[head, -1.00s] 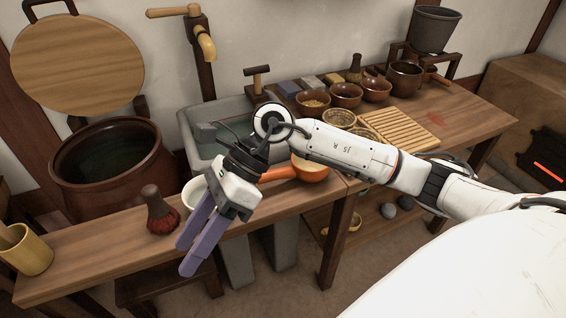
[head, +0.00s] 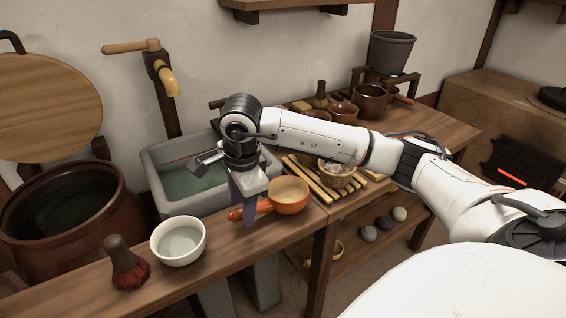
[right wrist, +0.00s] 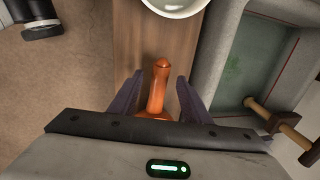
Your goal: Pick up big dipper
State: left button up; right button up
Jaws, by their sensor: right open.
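The big dipper (head: 291,192) is an orange-brown bowl with a pale inside and a thick orange handle. It rests on the wooden bench in front of the stone sink, its handle pointing left in the head view. My right gripper (head: 248,217) points down at the handle, with its purple fingers open. In the right wrist view the dipper's handle (right wrist: 157,92) stands between the two spread fingers (right wrist: 160,80), with a gap on each side. The dipper's bowl is mostly hidden there by the gripper body. My left gripper is not in view.
A white bowl (head: 178,241) and a red-bristled brush (head: 125,265) stand left of the dipper. The stone sink (head: 160,202) with a tap (head: 166,80) is behind. A slatted rack (head: 308,180) and a small bowl (head: 337,178) lie to the right.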

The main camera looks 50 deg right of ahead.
jog(key=f, duration=0.3)
jog(key=shift+w+f, duration=0.1)
jog(key=shift+w, duration=0.15)
jog(key=shift+c, duration=0.4)
grip_shut()
